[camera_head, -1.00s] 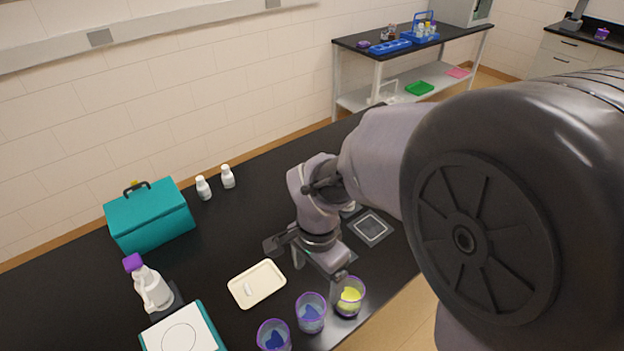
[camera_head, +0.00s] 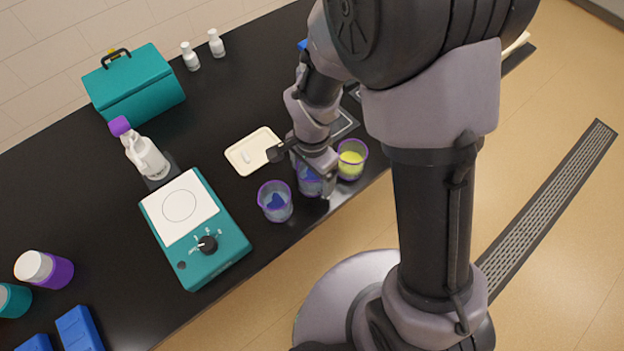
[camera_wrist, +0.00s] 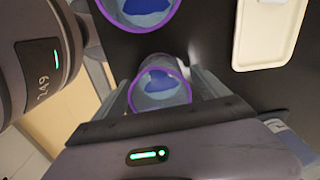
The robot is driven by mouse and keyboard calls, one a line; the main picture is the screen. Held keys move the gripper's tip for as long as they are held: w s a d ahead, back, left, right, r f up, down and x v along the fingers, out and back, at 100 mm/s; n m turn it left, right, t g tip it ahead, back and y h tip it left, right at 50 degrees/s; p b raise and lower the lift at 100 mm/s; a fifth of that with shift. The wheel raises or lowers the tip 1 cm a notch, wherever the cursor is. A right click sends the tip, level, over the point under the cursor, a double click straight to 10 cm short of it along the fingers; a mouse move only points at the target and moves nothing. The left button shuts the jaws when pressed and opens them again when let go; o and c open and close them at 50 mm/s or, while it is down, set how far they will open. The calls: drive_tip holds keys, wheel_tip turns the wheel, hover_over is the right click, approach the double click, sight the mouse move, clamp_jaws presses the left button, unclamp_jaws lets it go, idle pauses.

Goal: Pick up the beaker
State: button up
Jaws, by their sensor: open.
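Three clear, purple-rimmed beakers stand in a row by the front edge of the black bench. The left beaker (camera_head: 275,201) and the middle beaker (camera_head: 310,184) hold blue contents; the right beaker (camera_head: 352,160) holds yellow contents. My gripper (camera_head: 304,170) is open, at the middle beaker and partly hiding it. In the wrist view, one blue beaker (camera_wrist: 161,88) appears between the open fingers of my gripper (camera_wrist: 160,92), with its lower part hidden by the gripper body. Another blue beaker (camera_wrist: 140,8) is cut off at the top. Whether the fingers touch the glass cannot be told.
A cream tray (camera_head: 253,151) lies behind the beakers, also in the wrist view (camera_wrist: 268,38). A teal hotplate (camera_head: 208,243) stands left. A purple-capped bottle (camera_head: 148,158), teal box (camera_head: 135,87) and two small white bottles (camera_head: 216,44) stand farther back.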

drive_tip(key=c, duration=1.6)
drive_tip(key=shift+o, duration=0.2)
drive_tip(key=shift+r, duration=0.1)
wheel_tip(320, 180, up, 10)
drive_tip(key=p, duration=0.3)
drive_tip(key=shift+p, duration=0.35)
